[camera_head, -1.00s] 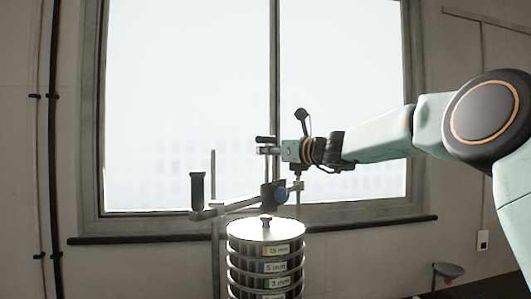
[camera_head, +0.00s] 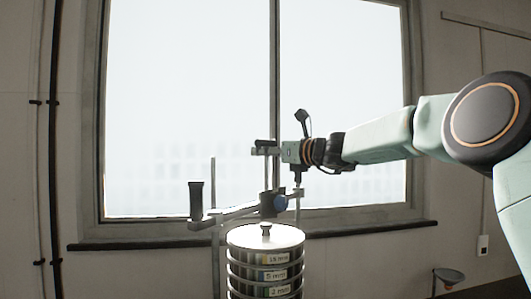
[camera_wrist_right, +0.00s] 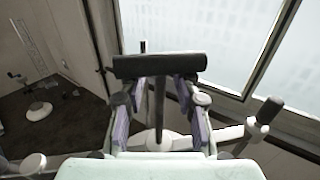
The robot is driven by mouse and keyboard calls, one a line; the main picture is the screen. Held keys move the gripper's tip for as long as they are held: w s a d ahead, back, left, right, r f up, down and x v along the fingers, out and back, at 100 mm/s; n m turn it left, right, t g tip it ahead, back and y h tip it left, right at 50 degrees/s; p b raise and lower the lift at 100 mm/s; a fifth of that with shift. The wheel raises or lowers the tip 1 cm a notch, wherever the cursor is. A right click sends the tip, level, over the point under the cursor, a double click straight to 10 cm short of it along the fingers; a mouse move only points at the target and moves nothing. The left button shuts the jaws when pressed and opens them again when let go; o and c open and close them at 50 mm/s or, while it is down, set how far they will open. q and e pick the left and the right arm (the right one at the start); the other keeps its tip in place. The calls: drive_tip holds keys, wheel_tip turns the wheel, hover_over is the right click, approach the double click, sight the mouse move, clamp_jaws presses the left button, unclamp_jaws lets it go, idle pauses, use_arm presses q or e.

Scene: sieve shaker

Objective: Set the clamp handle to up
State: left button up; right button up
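The sieve shaker's stack of round sieves (camera_head: 265,268) stands below centre in the head view, with a grey lid (camera_head: 265,236) and knob on top. A crossbar clamp (camera_head: 240,210) runs above it. An upright black handle (camera_head: 196,198) stands at the clamp's left end. A black horizontal handle (camera_head: 266,143) is at my right gripper's fingertips (camera_head: 266,151). In the right wrist view this handle (camera_wrist_right: 160,66) lies across, just at the tips of the right gripper (camera_wrist_right: 161,92). The fingers stand apart; contact is unclear. My left gripper is not in view.
A window (camera_head: 190,100) fills the wall behind, with a dark sill (camera_head: 380,229) under it. A second black handle (camera_wrist_right: 270,109) shows at the right in the right wrist view. A stool-like object (camera_head: 449,274) is low at the right. Space left of the shaker looks clear.

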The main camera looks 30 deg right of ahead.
drive_tip(key=shift+s+d, duration=0.1)
drive_tip(key=v, duration=0.7)
drive_tip(key=shift+s, duration=0.25)
drive_tip(key=shift+w, duration=0.2)
drive_tip(key=shift+s+d, duration=0.15)
drive_tip(key=shift+s, duration=0.05)
idle(0.3)
